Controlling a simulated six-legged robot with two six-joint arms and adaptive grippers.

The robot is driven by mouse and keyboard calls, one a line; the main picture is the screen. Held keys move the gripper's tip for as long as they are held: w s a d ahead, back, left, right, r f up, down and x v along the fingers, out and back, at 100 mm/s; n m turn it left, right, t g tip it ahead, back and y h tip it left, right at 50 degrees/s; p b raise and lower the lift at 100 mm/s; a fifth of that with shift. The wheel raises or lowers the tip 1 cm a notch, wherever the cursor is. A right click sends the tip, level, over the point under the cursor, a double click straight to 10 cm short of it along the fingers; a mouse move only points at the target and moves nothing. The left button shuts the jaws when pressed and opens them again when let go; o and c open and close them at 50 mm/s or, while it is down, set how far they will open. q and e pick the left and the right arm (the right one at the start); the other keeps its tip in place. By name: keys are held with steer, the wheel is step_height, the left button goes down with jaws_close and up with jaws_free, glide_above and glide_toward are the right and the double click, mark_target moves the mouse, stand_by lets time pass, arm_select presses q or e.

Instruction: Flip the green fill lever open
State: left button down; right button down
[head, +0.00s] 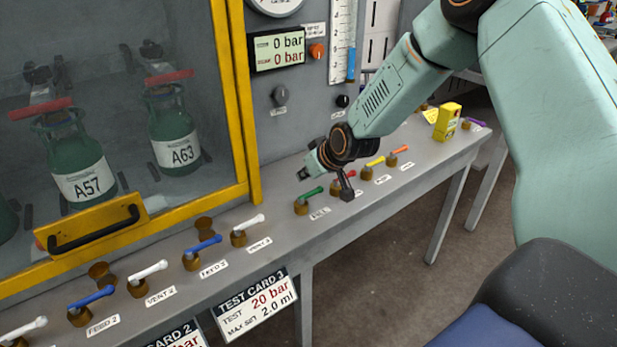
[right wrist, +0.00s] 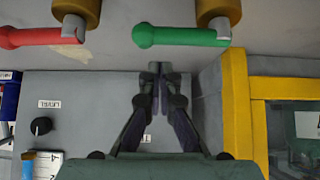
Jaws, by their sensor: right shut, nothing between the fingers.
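The green lever (head: 313,192) sits on a brass valve near the bench's front edge, its handle lying toward the right in the head view. In the right wrist view the green lever (right wrist: 180,36) shows at the top right. My right gripper (head: 304,174) is above the bench, just behind the green lever and apart from it. In the right wrist view its fingertips (right wrist: 155,68) are together with nothing between them, just below the lever's round end in the picture. My left gripper is out of view.
The red lever (right wrist: 38,37) is beside the green one. Yellow (head: 375,161) and orange (head: 400,150) levers stand farther right. White and blue levers line the bench to the left. A yellow-framed cabinet (head: 235,100) and grey panel (head: 290,130) stand behind.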

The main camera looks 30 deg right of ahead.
mark_target(315, 190)
steer(key=shift+s+a+r+p, duration=0.15)
steer(key=shift+s+p, duration=0.2)
steer(key=shift+s, duration=0.3)
steer(key=shift+s+d+f+p, duration=0.15)
steer(key=shift+s+p, duration=0.1)
steer(key=shift+s, duration=0.4)
steer(key=shift+s+d+f+p, duration=0.1)
steer(key=shift+s+d+p, duration=0.1)
steer(key=shift+s, duration=0.4)
steer(key=shift+a, duration=0.1)
steer(key=shift+w+a, duration=0.1)
steer(key=shift+w, duration=0.05)
steer(key=shift+s, duration=0.2)
steer(key=shift+m+p, duration=0.4)
steer(key=shift+p, duration=0.2)
steer(key=shift+h, duration=0.3)
